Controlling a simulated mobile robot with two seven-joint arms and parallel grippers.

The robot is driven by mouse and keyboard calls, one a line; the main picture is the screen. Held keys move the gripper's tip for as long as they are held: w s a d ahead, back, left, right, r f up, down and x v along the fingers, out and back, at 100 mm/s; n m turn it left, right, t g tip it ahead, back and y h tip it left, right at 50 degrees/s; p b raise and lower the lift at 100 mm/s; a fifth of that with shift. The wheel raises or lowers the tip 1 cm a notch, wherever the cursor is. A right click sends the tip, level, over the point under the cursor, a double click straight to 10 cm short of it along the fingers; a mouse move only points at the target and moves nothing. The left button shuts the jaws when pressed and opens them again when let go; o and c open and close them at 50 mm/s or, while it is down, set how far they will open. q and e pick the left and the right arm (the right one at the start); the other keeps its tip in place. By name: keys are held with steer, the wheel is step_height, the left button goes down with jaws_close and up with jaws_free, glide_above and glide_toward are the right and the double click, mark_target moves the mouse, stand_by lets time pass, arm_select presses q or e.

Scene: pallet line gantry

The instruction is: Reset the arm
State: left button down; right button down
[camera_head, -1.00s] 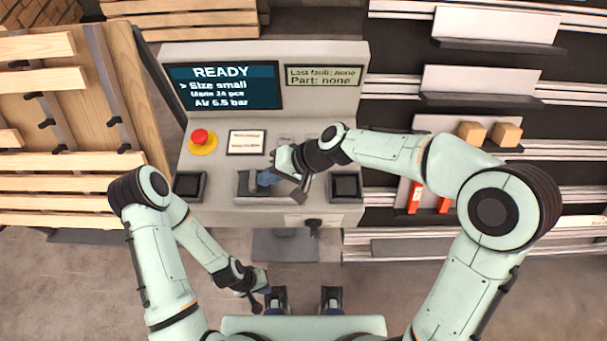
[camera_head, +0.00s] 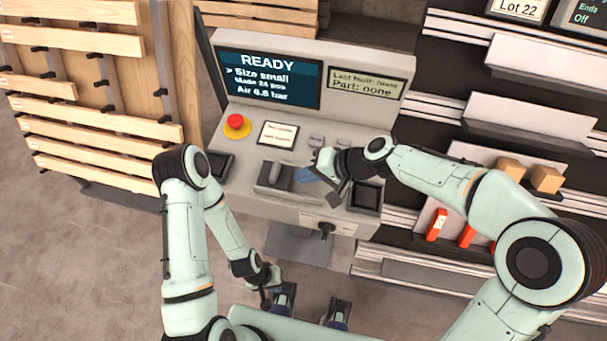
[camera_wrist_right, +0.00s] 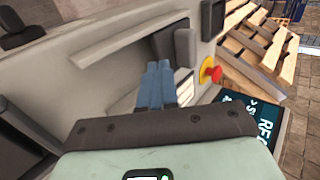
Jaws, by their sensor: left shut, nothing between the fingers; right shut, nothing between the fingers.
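A grey console (camera_head: 240,200) stands in front of me. Its screen (camera_head: 268,80) reads READY, Size small, Made 24 pcs, Air 6.5 bar. A second panel (camera_head: 365,84) reads Last fault: none, Part: none. A grey lever (camera_head: 273,173) stands in a recess on the console; it also shows in the right wrist view (camera_wrist_right: 185,46). My right gripper (camera_head: 304,175) is shut and empty, just right of the lever; its blue fingers (camera_wrist_right: 159,68) show in the wrist view. Whether they touch the lever is unclear. My left gripper (camera_head: 266,301) is shut and empty, low before the console.
A red button (camera_head: 236,121) on a yellow base sits left on the console, beside a white label (camera_head: 278,134). Dark trays (camera_head: 366,197) flank the recess. Slatted wood (camera_head: 90,120) stands left. Shelves (camera_head: 530,135) with cardboard boxes (camera_head: 546,178) stand right.

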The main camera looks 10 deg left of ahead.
arm_select(q)
steer(key=shift+w+a, duration=0.1)
arm_select(e)
steer(key=v, duration=0.9)
steer(key=shift+d+r, duration=0.25)
steer(key=shift+r, duration=0.1)
